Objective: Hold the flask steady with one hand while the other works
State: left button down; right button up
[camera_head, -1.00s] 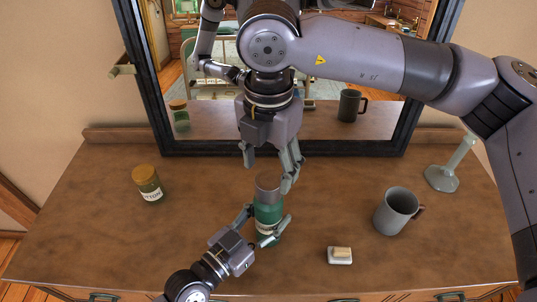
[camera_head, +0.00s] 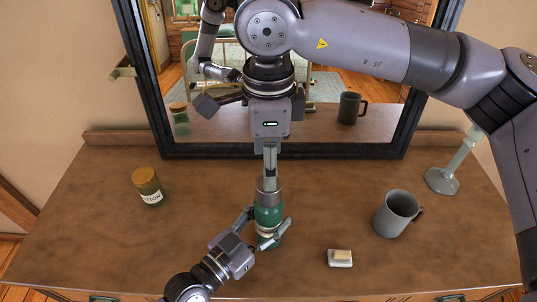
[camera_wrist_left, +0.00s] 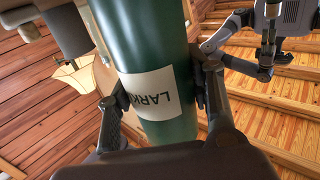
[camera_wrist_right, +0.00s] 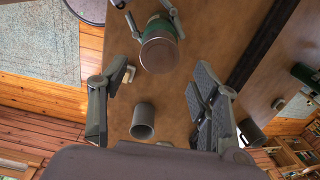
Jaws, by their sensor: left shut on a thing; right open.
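The green flask (camera_head: 268,214) stands on the dresser with its grey-brown cap (camera_head: 269,184) on top. My left gripper (camera_head: 264,230) is shut around its lower body from the front left. The left wrist view shows the flask (camera_wrist_left: 150,50) between the fingers, its white label reading "LARK" upside down. My right gripper (camera_head: 269,178) points down from above, its fingers seen edge-on at the cap. In the right wrist view its fingers (camera_wrist_right: 157,85) are spread wide and the cap (camera_wrist_right: 159,55) shows beyond them; contact cannot be told.
A jar labelled "TTON" (camera_head: 147,187) stands left on the dresser (camera_head: 100,240). A soap bar on a dish (camera_head: 340,258), a grey mug (camera_head: 396,212) and a glass candlestick (camera_head: 443,180) stand right. A dark-framed mirror (camera_head: 205,151) rises behind the flask.

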jog(key=n, duration=0.4)
jog(key=shift+r, duration=0.2)
send_over(269, 218)
jog(key=w, duration=0.3)
notch_tip(269, 218, down, 8)
jog(key=shift+f, duration=0.1)
jog(key=shift+c, duration=0.5)
jog(key=c, duration=1.1)
jog(key=o, duration=1.3)
jog(key=shift+o, duration=0.2)
